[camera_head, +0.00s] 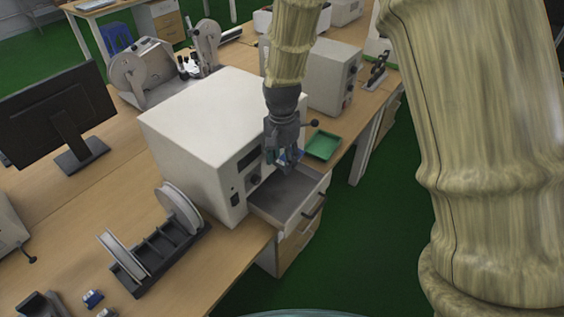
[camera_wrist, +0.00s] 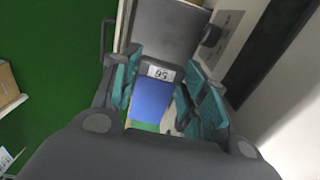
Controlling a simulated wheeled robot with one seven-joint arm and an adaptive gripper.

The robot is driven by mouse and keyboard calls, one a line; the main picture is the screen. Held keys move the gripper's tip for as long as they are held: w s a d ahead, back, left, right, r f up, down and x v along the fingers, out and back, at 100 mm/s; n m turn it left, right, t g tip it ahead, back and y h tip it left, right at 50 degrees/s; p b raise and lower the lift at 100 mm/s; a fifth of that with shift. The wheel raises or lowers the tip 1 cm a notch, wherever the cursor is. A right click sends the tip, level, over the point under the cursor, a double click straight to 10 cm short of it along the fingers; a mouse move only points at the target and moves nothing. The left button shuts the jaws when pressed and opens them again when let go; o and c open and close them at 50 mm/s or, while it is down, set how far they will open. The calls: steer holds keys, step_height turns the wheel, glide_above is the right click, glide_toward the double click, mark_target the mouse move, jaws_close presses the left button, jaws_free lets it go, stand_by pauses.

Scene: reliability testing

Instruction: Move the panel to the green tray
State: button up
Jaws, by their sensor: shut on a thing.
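My gripper (camera_head: 284,160) is over the open drawer (camera_head: 287,193) of a white box-shaped machine (camera_head: 205,130). It is shut on the blue panel (camera_wrist: 152,103), which shows between the teal finger pads in the wrist view with a white label reading 95. In the head view only a small bit of the panel (camera_head: 293,155) shows at the fingertips; the fingers hide the rest. The green tray (camera_head: 322,145) lies on the table just right of my gripper and beyond the drawer. The part of the tray that I see is empty.
A grey-white instrument (camera_head: 332,77) stands behind the tray. A dark rack with white discs (camera_head: 155,243) and a monitor (camera_head: 58,112) stand to the left. The drawer juts past the table edge over green floor (camera_head: 375,230).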

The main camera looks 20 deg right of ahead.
stand_by(0.3)
steer(key=shift+f+b, duration=2.5)
steer(key=shift+f, duration=5)
